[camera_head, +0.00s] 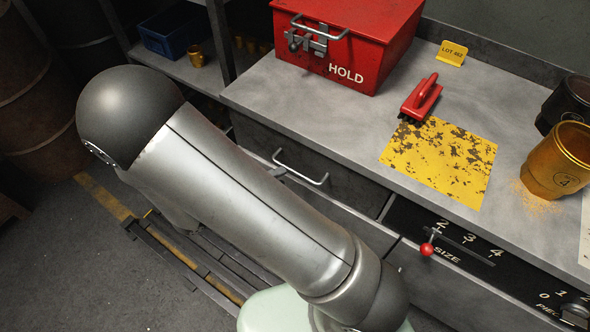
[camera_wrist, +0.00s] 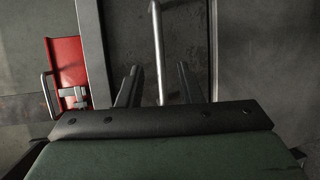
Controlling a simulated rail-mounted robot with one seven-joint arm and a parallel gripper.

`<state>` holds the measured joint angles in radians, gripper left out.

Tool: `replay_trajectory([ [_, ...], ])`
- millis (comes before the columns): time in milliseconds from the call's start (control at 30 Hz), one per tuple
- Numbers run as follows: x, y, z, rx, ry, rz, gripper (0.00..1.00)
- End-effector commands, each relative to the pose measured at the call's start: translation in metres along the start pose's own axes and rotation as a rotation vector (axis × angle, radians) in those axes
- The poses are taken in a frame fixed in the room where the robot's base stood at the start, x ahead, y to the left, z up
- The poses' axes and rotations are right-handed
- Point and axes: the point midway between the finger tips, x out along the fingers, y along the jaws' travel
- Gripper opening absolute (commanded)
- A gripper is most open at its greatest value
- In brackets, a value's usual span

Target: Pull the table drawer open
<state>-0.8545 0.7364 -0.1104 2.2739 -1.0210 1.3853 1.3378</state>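The table drawer (camera_head: 345,188) is a grey front under the worktop, left of the black size panel, and it looks shut. Its handle (camera_head: 303,172) is a light metal bar. In the wrist view the handle (camera_wrist: 158,50) runs upright, its lower end between the two dark fingers of my gripper (camera_wrist: 159,84). The fingers are open with a gap on each side of the bar. The drawer front (camera_wrist: 183,40) lies behind it. In the head view my arm hides most of my gripper.
On the worktop (camera_head: 300,107) stand a red HOLD box (camera_head: 350,35), a red brush (camera_head: 421,97), a yellow sheet (camera_head: 440,158) and a yellow cup (camera_head: 558,160). A red-knobbed lever (camera_head: 427,249) sticks out right of the drawer. Shelves with a blue bin (camera_head: 172,32) stand at left.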

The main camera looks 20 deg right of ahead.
Motion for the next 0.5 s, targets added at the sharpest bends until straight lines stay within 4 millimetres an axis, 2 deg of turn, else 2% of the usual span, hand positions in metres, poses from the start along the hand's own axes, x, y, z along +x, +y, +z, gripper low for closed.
replay_trajectory([
  [33, 0.012, 0.001, 0.001, -0.002, -0.005, 0.001, 0.32],
  [200, 0.041, 0.000, 0.001, -0.002, -0.004, 0.001, 0.32],
  [333, 0.054, 0.000, 0.001, -0.001, -0.003, 0.000, 0.32],
  [500, 0.062, 0.000, 0.000, -0.001, -0.001, -0.001, 0.32],
])
